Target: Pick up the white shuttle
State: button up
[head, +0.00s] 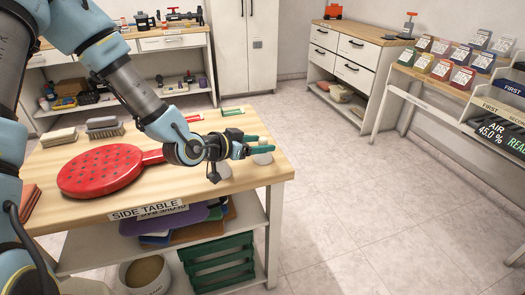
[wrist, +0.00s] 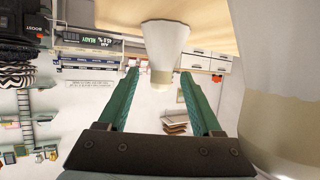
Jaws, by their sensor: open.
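A white shuttle (wrist: 165,42) stands on the wooden top of the side table (head: 60,213), with its pale cream tip away from the table. In the wrist view, that tip shows between the ends of the two green fingers of my gripper (wrist: 159,78). The fingers are apart, with gaps on both sides of the tip. In the head view, the white shuttle (head: 263,158) is by the fingertips of my gripper (head: 252,149), near the table's right edge, partly covered. A second white, cream-ended object (wrist: 290,100) fills the right side of the wrist view, very close.
A red paddle (head: 100,172) lies left of my gripper. The floor (head: 370,200) right of the table is clear.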

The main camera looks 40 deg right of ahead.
jog(key=p+x, duration=0.1)
jog(key=x, duration=0.4)
jog(key=shift+w+p, duration=0.1)
jog(key=shift+p, duration=0.2)
grip_shut()
